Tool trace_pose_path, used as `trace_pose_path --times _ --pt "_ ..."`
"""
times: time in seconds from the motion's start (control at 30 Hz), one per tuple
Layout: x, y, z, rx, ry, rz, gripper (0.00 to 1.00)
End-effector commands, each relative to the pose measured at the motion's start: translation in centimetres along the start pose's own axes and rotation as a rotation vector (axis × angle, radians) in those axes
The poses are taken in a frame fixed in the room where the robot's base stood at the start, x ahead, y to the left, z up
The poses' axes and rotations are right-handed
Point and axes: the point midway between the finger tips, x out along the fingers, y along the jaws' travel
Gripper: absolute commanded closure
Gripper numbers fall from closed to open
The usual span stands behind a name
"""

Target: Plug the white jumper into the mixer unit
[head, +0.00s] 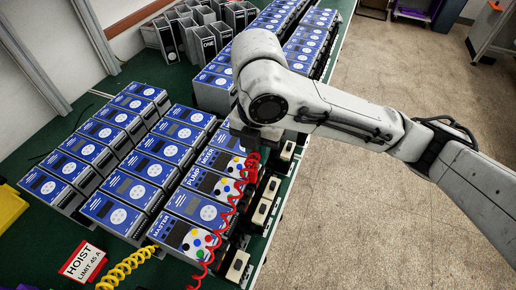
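The mixer unit (222,160) is a blue-faced grey box lettered MIXER, in a row on the green bench above the PUMP unit (205,183) and the MASTER unit (183,238). My gripper (252,146) points down at the right of the mixer unit, partly hidden by my wrist; its fingertips cannot be made out clearly. A red plug end (251,168) of a red coiled cord (232,210) is just below it; I cannot tell whether it is gripped. I cannot make out a white jumper in this view.
A yellow coiled cord (128,266) and a HOIST LIMIT 45 A sign (83,262) lie at the front left. Several more blue-faced units (130,190) crowd the bench. Cream-topped blocks (262,210) line its right edge. The floor (400,190) at right is clear.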

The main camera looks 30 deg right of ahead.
Motion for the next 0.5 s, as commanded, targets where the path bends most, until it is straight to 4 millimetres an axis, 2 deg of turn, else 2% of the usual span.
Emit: trace_pose_path --times 0.5 --pt "1.3 0.0 0.0 0.001 0.000 0.000 1.00"
